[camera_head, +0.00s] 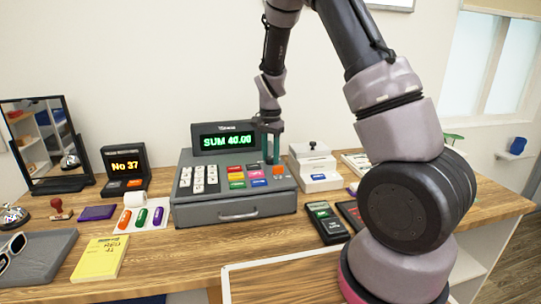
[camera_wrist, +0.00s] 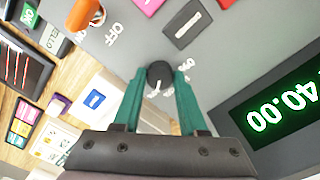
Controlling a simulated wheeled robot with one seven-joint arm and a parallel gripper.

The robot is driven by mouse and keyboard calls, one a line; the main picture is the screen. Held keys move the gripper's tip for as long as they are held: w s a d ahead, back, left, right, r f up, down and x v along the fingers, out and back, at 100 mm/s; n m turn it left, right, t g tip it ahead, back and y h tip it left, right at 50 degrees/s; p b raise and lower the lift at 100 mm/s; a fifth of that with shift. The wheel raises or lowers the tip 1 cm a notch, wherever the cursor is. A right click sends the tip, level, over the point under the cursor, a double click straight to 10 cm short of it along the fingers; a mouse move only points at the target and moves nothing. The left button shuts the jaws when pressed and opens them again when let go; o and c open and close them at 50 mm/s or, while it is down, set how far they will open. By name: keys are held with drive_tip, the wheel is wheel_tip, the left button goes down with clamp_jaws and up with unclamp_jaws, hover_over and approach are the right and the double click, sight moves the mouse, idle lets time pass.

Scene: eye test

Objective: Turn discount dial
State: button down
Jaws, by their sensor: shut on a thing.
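The grey cash register (camera_head: 235,207) stands on the wooden counter, with its green display (camera_head: 227,141) reading SUM 40.00. In the wrist view, a round black knob (camera_wrist: 159,72), apparently the discount dial, sits on the grey register top with small white markings around it. My gripper (camera_wrist: 160,86) has its two green fingers on either side of this knob, shut on it. In the head view, my gripper (camera_head: 271,154) points down at the right rear of the register top, and the knob is hidden there. An orange control (camera_wrist: 86,14) with an OFF label lies near it.
The display housing (camera_wrist: 280,108) rises close beside the fingers. White and coloured keys (camera_head: 247,177) cover the register top. A white box (camera_head: 313,166) stands just right of it, and a dark card terminal (camera_head: 327,223) lies in front. A number display (camera_head: 126,167) stands left.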

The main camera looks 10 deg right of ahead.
sight(271, 158)
drive_tip(key=shift+m, duration=0.5)
drive_tip(key=shift+c, duration=2.2)
unclamp_jaws()
wheel_tip(271, 158, up, 11)
